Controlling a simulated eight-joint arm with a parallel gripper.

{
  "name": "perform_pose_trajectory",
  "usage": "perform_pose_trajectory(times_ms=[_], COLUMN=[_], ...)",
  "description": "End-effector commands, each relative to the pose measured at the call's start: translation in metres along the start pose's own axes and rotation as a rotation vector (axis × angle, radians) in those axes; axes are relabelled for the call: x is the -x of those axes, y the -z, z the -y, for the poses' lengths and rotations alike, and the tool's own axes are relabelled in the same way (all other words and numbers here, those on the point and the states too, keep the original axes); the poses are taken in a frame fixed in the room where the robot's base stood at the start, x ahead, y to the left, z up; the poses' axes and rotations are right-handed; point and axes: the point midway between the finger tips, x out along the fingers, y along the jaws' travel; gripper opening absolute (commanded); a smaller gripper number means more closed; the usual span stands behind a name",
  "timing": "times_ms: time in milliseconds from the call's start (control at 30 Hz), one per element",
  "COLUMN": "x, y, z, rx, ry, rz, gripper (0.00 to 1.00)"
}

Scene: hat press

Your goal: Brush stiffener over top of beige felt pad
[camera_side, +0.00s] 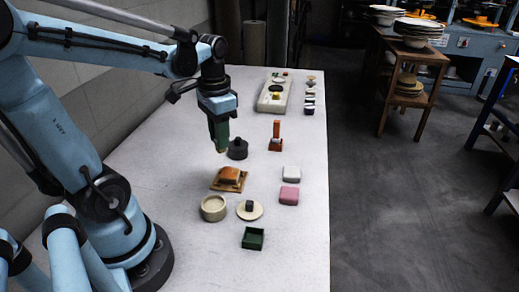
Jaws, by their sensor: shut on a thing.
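My gripper (218,116) hangs over the left-middle of the white table and is shut on a green-handled tool, seemingly a brush (220,135), with a pale lower end pointing down. The brush is just left of a dark round pot (238,150), apparently above the tabletop; whether it touches the pot is unclear. A pale off-white pad-like block (291,173), possibly the beige felt pad, lies on the table to the right and nearer the camera. The stiffener is not clearly identifiable.
A pink block (289,196), orange-brown piece on a board (229,180), beige round bowl (213,208), pale disc with a grey cube (257,212) and green tray (253,239) stand nearer. An orange upright piece (276,136) stands right.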

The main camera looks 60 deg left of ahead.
Motion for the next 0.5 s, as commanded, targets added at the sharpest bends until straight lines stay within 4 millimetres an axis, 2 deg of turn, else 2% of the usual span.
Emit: perform_pose_trajectory(times_ms=[200,500], x=[-0.001,-0.015], y=[0.016,0.017], z=[-0.014,-0.014], rx=[-0.004,0.000], ry=[0.000,0.000], rz=[0.000,0.000], gripper=[0.00,0.00])
